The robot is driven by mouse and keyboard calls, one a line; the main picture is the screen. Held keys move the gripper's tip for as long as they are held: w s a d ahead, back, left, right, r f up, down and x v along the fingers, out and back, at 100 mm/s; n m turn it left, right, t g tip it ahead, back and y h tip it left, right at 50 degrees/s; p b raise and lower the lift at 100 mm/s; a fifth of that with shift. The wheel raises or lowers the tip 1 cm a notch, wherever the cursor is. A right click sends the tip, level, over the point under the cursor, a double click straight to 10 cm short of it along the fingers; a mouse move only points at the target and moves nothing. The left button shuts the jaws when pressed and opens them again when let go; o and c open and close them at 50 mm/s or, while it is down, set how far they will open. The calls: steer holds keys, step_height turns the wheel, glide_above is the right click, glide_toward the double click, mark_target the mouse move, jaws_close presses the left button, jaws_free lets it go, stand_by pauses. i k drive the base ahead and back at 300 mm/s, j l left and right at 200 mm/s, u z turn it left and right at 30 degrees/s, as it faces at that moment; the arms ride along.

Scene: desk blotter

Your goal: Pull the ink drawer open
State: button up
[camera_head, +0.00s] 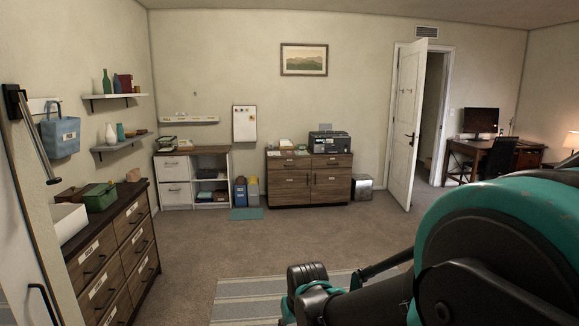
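No label is readable, so I cannot tell which drawer is the ink drawer. A brown wooden cabinet (309,203) with a black printer (329,142) on top stands against the back wall. It has two shut, labelled drawers, a left one (288,163) and a right one (331,162), above two doors. A dark-topped dresser (139,210) at the left has several labelled drawers, all shut. A white two-drawer unit (174,181) stands at the back left, also shut. My black and teal arm fills the lower right, far from the back cabinet. No gripper fingers show.
Open grey carpet (240,247) lies between me and the back cabinet. A striped rug (250,301) is in front of me. Blue and beige bins (240,191) stand left of the cabinet and a metal box (362,187) right of it. A white door (407,122) stands open.

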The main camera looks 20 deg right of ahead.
mark_target(274, 164)
steer(key=i+z, duration=0.1)
steer(key=z, duration=0.45)
steer(key=i, duration=5.45)
steer(key=i+u, duration=0.1)
steer(key=i, duration=0.5)
steer(key=i+l+u, duration=0.15)
steer(key=i, duration=0.45)
